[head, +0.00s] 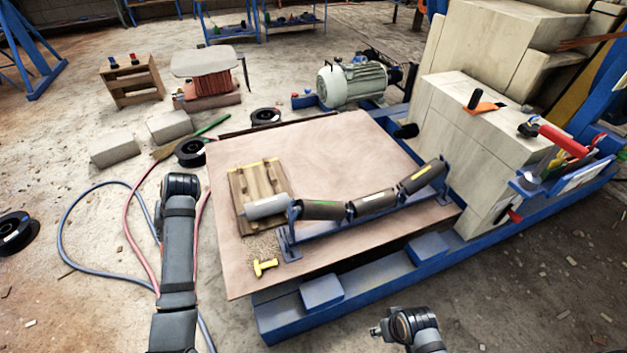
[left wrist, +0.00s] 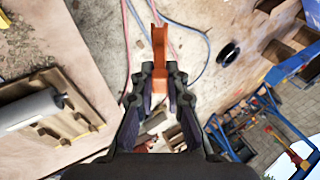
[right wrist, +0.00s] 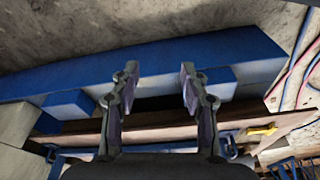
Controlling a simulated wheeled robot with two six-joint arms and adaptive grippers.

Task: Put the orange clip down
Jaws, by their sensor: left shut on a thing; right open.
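The orange clip (left wrist: 159,42) is between the fingertips of my left gripper (left wrist: 160,78) in the left wrist view, sticking out past them. My left gripper is shut on it. Floor and hoses show behind the clip. In the head view my left arm stands beside the left edge of the brown board; the clip cannot be made out there, hidden by the arm. My right gripper (right wrist: 160,80) is open and empty, with the blue beam of the frame behind its fingers. In the head view the right wrist is at the bottom edge.
The brown board (head: 350,135) holds a wooden pallet (head: 240,188), a roller frame (head: 365,214) and a yellow T-shaped piece (head: 265,267). A pale block (head: 485,144) at right carries an orange piece (head: 488,108). Hoses lie on the floor at left.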

